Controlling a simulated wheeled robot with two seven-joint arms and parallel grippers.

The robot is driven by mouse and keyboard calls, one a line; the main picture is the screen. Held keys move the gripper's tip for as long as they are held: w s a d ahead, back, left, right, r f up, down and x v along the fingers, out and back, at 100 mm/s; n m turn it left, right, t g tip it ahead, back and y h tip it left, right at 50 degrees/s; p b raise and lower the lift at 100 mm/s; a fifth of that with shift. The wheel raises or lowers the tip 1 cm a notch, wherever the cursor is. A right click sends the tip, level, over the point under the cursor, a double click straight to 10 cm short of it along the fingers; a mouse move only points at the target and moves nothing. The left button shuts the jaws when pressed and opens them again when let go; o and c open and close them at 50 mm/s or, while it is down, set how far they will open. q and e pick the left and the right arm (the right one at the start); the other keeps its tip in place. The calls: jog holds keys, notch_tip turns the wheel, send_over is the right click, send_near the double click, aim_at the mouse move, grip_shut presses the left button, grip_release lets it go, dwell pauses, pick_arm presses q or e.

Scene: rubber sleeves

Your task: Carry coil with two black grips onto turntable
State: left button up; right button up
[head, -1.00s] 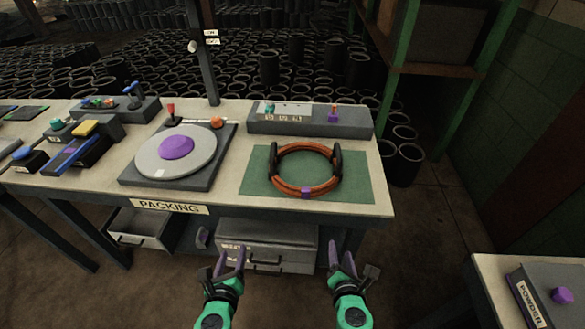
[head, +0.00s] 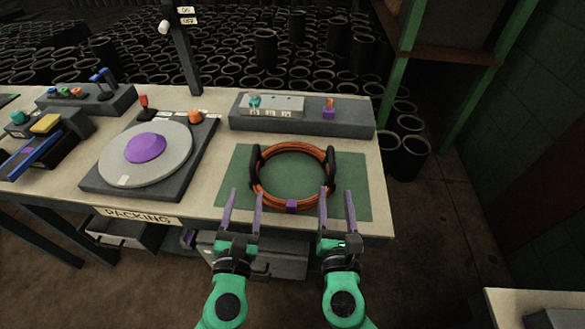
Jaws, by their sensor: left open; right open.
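The orange coil (head: 282,203) lies flat on a green mat (head: 235,180) at the right of the packing table. It has a black grip on its left side (head: 256,165), another on its right side (head: 331,163), and a purple block at its front. The turntable (head: 178,164), a grey disc with a purple centre on a dark base, is left of the mat and bare. My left gripper (head: 244,192) is open and empty at the coil's front left. My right gripper (head: 336,191) is open at its front right, overlapping the mat's front in the picture. Contact with the coil cannot be told.
A grey box (head: 345,118) with small items stands behind the mat. A red-knobbed lever (head: 144,103) and an orange knob (head: 195,116) are behind the turntable. Dark trays with tools sit at the left. A post (head: 185,60) rises at the back edge.

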aim_at(255, 154)
pick_arm(q)
jog(key=w, duration=1)
jog(key=w+d, duration=0.1)
jog(key=w, duration=0.4)
jog(key=shift+f, duration=0.1)
pick_arm(e)
jog(key=w, duration=1)
jog(key=w+d, duration=0.1)
jog(key=w, duration=0.4)
jog(key=shift+f, duration=0.15)
pick_arm(q)
jog(key=shift+s, duration=0.1)
grip_shut()
pick_arm(e)
grip_shut()
